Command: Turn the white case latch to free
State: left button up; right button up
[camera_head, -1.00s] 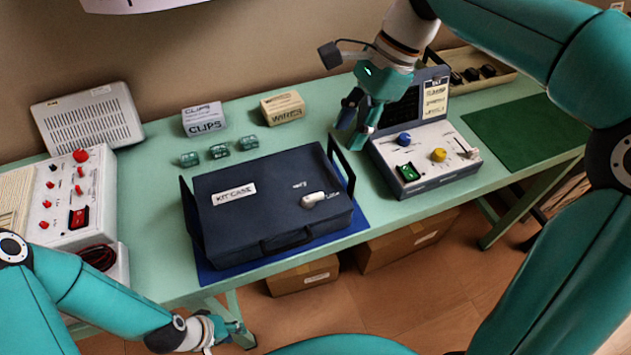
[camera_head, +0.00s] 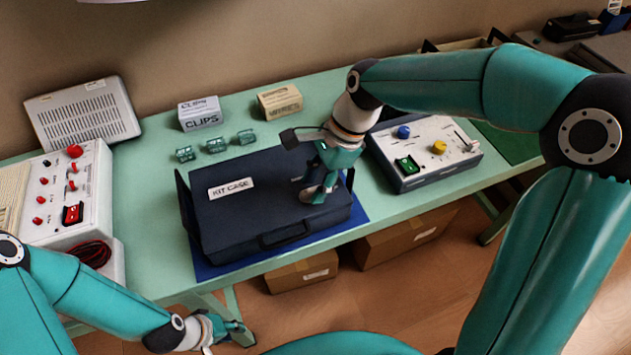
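The dark blue kit case (camera_head: 240,215) lies closed on a blue mat (camera_head: 215,270) on the green table, with a white "KIT CASE" label on its lid. My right gripper (camera_head: 317,192) points down onto the right part of the lid, where the white latch is. The gripper covers most or all of the latch, and I cannot tell whether its fingers are closed on it. My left gripper (camera_head: 238,333) hangs low in front of the table's front edge, away from the case. Its fingers are too small to read clearly.
A grey panel with knobs (camera_head: 425,150) stands right of the case, close to my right gripper. A red-knobbed device (camera_head: 70,190) stands at the left. Several small green clips (camera_head: 215,145), a clips box (camera_head: 200,114) and a wires box (camera_head: 280,102) lie behind the case.

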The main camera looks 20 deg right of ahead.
jog(key=shift+f, duration=0.1)
grip_shut()
